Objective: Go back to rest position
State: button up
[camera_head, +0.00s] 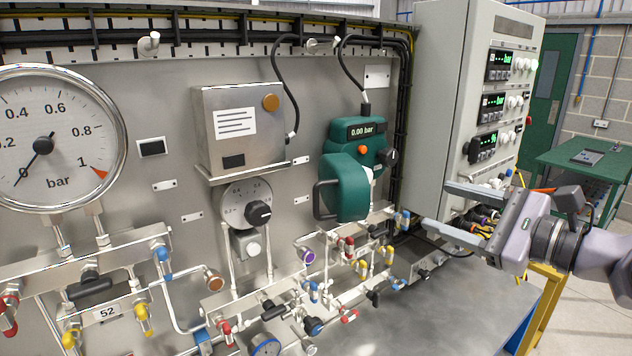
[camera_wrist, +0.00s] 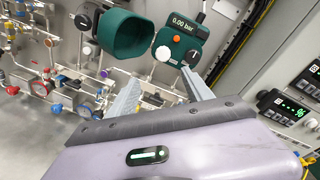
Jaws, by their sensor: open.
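My gripper (camera_head: 450,210) is at the right in the head view, in front of the lower part of the grey control cabinet. Its two long metal fingers point left and are apart, with nothing between them. In the wrist view my gripper (camera_wrist: 158,92) also shows open and empty. Beyond its fingers are the green device (camera_wrist: 178,42) with a 0.00 bar display and its green cover (camera_wrist: 122,38). In the head view the same green device (camera_head: 368,130) is on the metal panel, left of my gripper and apart from it.
A grey cabinet (camera_head: 450,95) with several green displays stands behind my gripper. A large bar gauge (camera_head: 50,130) is at far left. Pipes with coloured valves (camera_head: 345,255) run low along the panel. A green table (camera_head: 590,165) stands at right. The grey bench top (camera_head: 440,305) has free room.

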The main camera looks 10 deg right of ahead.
jog(key=s+a+f+n+g+h+b, duration=0.1)
jog(key=s+a+f+n+g+b, duration=0.3)
jog(key=a+f, duration=0.65)
jog(key=s+a+f+n+g+b, duration=0.2)
jog(key=s+a+f+n+g, duration=0.3)
jog(key=a+f, duration=0.5)
jog(key=s+a+f+n+h+b, duration=0.2)
jog(key=s+f+n+h+b, duration=0.2)
jog(key=s+f+n, duration=0.3)
jog(key=f+n, duration=0.1)
jog(key=n, duration=0.2)
jog(key=shift+a+f+g+h, duration=0.15)
jog(key=shift+f+g+h, duration=0.15)
